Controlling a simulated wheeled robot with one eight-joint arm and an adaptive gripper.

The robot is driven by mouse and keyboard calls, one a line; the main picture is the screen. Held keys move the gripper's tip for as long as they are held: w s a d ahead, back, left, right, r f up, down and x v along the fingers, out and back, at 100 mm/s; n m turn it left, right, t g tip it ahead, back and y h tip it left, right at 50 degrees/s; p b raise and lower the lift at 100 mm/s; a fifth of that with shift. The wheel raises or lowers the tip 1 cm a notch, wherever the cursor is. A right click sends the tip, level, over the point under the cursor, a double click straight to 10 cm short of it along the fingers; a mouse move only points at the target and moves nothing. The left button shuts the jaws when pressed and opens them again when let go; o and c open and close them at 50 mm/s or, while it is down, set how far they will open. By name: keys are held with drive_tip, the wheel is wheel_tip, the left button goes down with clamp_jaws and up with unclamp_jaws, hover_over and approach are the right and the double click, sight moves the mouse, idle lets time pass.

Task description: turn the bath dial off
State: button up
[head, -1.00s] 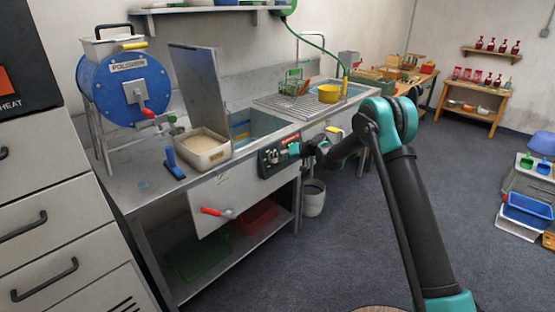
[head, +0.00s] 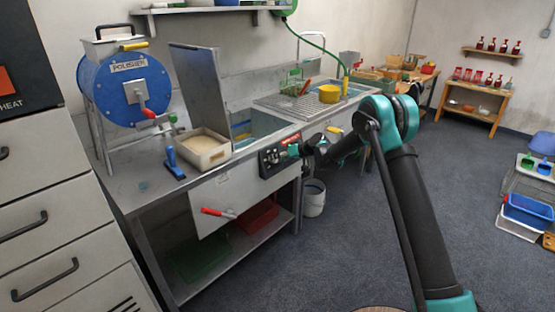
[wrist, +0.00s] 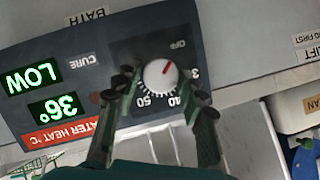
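The bath dial (wrist: 158,84) is a round white knob with a red pointer on a dark control panel (wrist: 50,62). In the wrist view the pointer slants up and right, roughly towards the OFF mark (wrist: 178,44); I cannot tell if it lines up exactly. The panel's green displays read LOW and 36°. My gripper (wrist: 161,94) is open, with one finger on each side of the dial. I cannot tell whether the fingers touch it. In the head view my gripper (head: 297,150) is at the panel (head: 272,162) on the bench front.
Above the panel is a steel sink bath (head: 262,128) with a raised lid (head: 200,90). A bucket (head: 314,200) stands below, right.

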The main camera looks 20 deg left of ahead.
drive_tip(key=shift+o, duration=1.2)
drive_tip(key=shift+r, duration=0.1)
drive_tip(key=v, duration=1.2)
drive_tip(key=s+d+r+m+t+h, duration=0.1)
drive_tip(key=s+d+m+h, duration=0.1)
drive_tip(key=s+d, duration=0.5)
drive_tip(key=s+d+r+m+h, duration=0.1)
drive_tip(key=s+d+h, duration=0.15)
drive_tip(key=d, duration=0.85)
drive_tip(key=s+d+r+m+t+h, duration=0.1)
drive_tip(key=s+d+r+m, duration=0.1)
drive_tip(key=s+d, duration=0.5)
drive_tip(key=s+d+f+m+h, duration=0.2)
drive_tip(key=s+d+f, duration=0.1)
drive_tip(key=s+d, duration=0.8)
drive_tip(key=s+d+f+m+h, duration=0.2)
drive_tip(key=s+d+f+h, duration=0.1)
drive_tip(key=s+d, duration=0.8)
drive_tip(key=shift+d+f+m+h, duration=0.3)
drive_tip(key=shift+d+f+h, duration=0.05)
drive_tip(key=shift+d+f, duration=0.35)
